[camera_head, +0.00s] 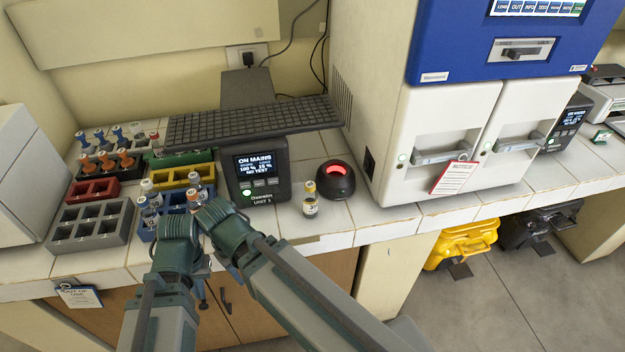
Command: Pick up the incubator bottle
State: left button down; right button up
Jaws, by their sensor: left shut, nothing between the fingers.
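More capped bottles stand in the racks at the left. My left gripper (203,291) is low at the bench's front edge, shut and empty, to the left of and below the small bottle. My right arm (290,285) reaches in from the lower right, its wrist beside the left one; its fingers are hidden or unclear. Neither gripper touches the small bottle.
A blue rack (147,232), grey rack (88,238), red rack (92,192) and yellow rack (178,178) fill the left bench. A display unit (262,188) stands under a keyboard (250,122). The black device (336,180) glows red. A white-and-blue cabinet (440,112) stands right.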

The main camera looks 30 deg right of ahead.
aim_at(195, 202)
jog(key=j+z, duration=0.15)
jog(key=z, duration=0.3)
jog(key=j+z, duration=0.3)
jog(key=j, duration=0.2)
jog(key=j+z, duration=0.3)
jog(key=j, duration=0.2)
jog(key=k+j, duration=0.1)
jog(key=j, duration=0.7)
jog(key=k+j+z, duration=0.1)
jog(key=j, duration=0.3)
jog(key=k+j, duration=0.15)
jog(key=j, duration=0.25)
